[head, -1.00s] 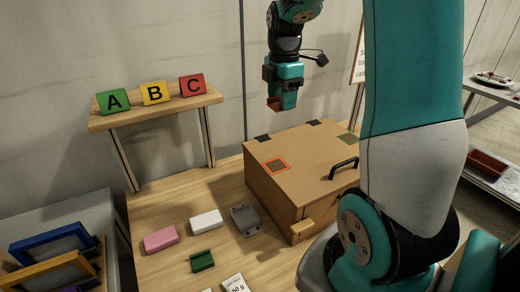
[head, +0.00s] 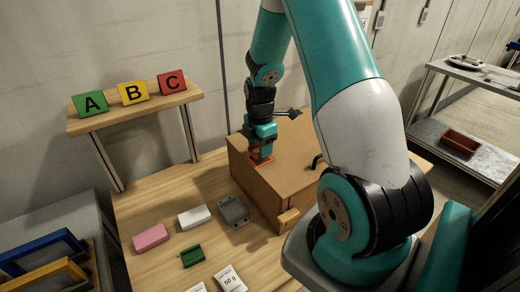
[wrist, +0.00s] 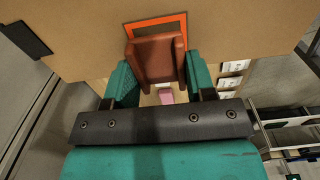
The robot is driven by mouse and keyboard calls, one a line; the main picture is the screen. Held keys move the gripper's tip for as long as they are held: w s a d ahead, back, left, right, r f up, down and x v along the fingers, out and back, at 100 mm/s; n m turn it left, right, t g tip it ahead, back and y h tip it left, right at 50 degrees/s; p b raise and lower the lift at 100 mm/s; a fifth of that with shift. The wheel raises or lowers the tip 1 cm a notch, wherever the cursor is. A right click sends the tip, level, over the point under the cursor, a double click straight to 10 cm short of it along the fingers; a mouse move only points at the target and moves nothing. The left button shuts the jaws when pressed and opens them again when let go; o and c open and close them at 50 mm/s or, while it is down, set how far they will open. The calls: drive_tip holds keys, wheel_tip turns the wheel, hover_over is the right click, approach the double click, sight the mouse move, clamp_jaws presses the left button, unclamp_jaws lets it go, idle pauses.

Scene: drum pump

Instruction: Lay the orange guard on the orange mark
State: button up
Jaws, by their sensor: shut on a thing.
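The orange guard (wrist: 157,60) is a brownish-orange channel-shaped piece held between the two teal fingers of my gripper (wrist: 158,78) in the wrist view. The orange mark (wrist: 157,20) is an outlined square on the lid of the brown box; in the wrist view its far edge and sides show just beyond the guard. In the head view my gripper (head: 261,152) points down right at the mark (head: 269,161) and covers much of it. The guard is mostly hidden there. I cannot tell whether the guard touches the lid.
The brown box (head: 252,190) has a black handle (head: 317,161) on its lid. In front lie a grey part (head: 233,210), a white block (head: 195,217), a pink block (head: 151,237) and a green piece (head: 193,257). A shelf (head: 140,112) with lettered blocks stands at the left.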

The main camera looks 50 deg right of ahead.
drive_tip(key=shift+f, duration=1.05)
drive_tip(key=shift+f, duration=0.15)
drive_tip(key=o, duration=0.9)
